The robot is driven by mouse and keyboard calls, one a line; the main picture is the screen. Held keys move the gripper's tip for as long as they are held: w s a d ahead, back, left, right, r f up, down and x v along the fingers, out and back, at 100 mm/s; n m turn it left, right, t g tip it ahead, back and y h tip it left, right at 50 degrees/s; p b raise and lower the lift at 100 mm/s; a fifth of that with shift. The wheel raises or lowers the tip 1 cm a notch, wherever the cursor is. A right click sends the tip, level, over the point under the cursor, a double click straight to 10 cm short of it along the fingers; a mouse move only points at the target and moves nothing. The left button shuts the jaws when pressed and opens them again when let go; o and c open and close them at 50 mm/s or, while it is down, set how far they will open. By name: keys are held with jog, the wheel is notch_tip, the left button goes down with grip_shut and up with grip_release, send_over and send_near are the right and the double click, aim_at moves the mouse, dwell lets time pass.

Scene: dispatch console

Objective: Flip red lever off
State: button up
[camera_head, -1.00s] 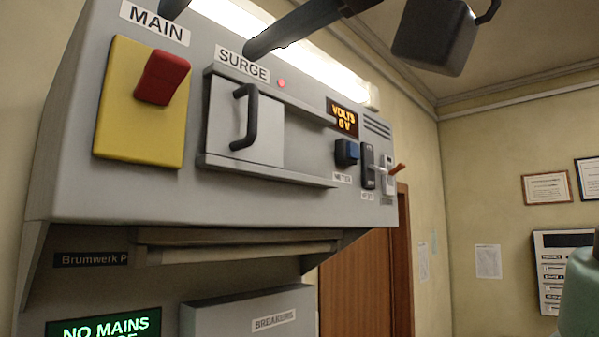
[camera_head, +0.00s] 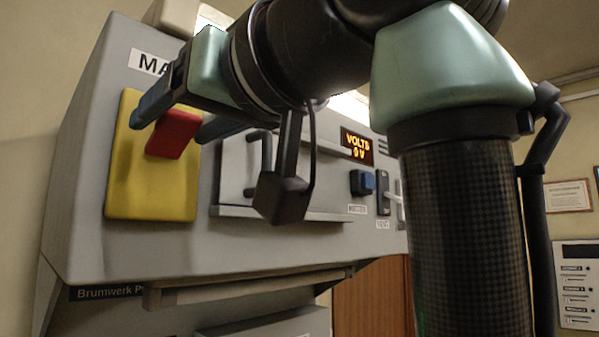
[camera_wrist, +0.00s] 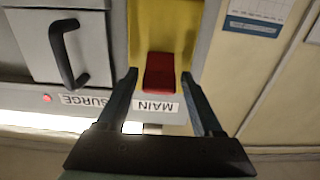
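The red lever (camera_head: 173,134) sits on the yellow plate (camera_head: 150,190) below the MAIN label, and it appears tilted upward. In the wrist view the red lever (camera_wrist: 160,72) shows upside down between the fingers. My gripper (camera_head: 172,118) is open, with one finger on each side of the lever in the head view. In the wrist view my gripper (camera_wrist: 163,85) has its fingers spread wide with a gap to the lever on both sides. It does not hold the lever. Whether a finger touches it cannot be told.
To the right of the plate is the SURGE panel with a black handle (camera_head: 259,160). A ledge (camera_head: 250,287) runs below the console face. The wall lies beyond the console's edge.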

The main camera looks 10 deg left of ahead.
grip_shut()
jog(key=shift+f, duration=0.1)
